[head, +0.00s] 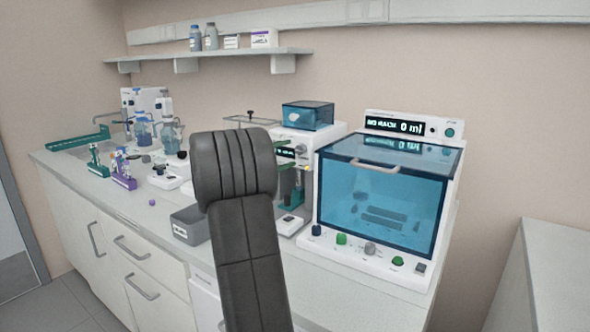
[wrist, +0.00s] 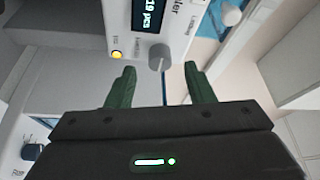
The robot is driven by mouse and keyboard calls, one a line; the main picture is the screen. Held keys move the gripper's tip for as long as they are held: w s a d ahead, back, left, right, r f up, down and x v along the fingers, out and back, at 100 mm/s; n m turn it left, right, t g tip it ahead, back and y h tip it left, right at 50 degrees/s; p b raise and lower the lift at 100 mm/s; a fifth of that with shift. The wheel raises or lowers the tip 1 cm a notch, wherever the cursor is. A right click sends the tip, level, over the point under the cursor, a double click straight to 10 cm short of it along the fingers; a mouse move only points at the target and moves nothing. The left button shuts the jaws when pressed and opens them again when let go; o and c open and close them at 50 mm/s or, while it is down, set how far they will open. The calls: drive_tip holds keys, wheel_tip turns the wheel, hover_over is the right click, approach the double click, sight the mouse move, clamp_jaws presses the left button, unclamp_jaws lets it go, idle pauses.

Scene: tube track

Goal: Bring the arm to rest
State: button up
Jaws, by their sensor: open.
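My arm (head: 245,240) rises across the middle of the head view, in front of the counter, and hides part of it. In that view only a little green near the instrument beside the arm may belong to my gripper. In the wrist view my gripper (wrist: 160,88) shows two green fingers spread apart with nothing between them. Beyond the fingertips is a white instrument panel (wrist: 145,50) with a small display, a grey knob (wrist: 160,57) and a yellow button. I cannot tell whether the fingers touch the panel.
A white machine with a blue glass door (head: 380,205) stands right of my arm. A grey bin (head: 188,226) sits near the counter edge on the left. Purple and green tube racks (head: 123,178) and glassware stand further left. A shelf (head: 210,56) hangs above. Open floor lies front left.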

sight(297, 151)
drive_tip(key=x, duration=0.3)
drive_tip(key=shift+w+d, duration=0.1)
drive_tip(key=shift+d, duration=0.1)
drive_tip(key=shift+a, duration=0.15)
